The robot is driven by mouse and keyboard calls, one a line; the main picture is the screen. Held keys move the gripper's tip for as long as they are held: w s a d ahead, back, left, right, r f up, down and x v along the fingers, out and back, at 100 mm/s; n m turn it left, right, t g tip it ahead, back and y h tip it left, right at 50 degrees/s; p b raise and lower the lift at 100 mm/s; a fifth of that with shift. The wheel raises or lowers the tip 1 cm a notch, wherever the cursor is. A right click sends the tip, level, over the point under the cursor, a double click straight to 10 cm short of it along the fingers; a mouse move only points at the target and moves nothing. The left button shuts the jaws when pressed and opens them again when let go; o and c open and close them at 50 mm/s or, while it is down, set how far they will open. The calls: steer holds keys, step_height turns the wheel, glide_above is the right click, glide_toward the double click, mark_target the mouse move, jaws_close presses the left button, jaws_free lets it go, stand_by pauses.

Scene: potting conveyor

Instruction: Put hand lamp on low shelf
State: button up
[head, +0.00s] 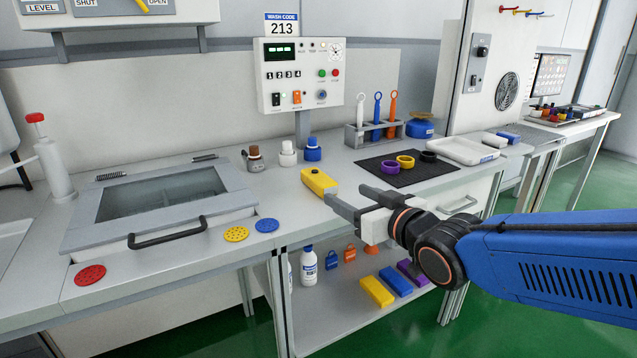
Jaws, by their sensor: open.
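A yellow block-shaped thing (318,182) with a small dark spot lies on the counter near its front edge; it looks like the hand lamp, but I cannot be sure. My gripper (345,193) is open, with its fingertips just right of the yellow thing. The near fingertip overlaps its right end in the picture; I cannot tell whether they touch. The low shelf (325,322) is under the counter. It holds white bottles (309,266), blue and orange tags, and yellow (377,291), blue and purple blocks. My arm hides part of the shelf's right side.
A black mat (408,175) with three rings and a rack (375,134) of upright tools stand behind my gripper. A lidded basin (160,200) and coloured discs (236,234) are at left. The counter between is clear.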

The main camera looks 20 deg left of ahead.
mark_target(329, 186)
steer(key=x, duration=1)
steer(key=shift+w+a+f, duration=0.1)
steer(key=shift+w+f, duration=0.1)
steer(key=shift+x, duration=2.7)
steer(key=shift+w, duration=0.15)
steer(key=c, duration=1.3)
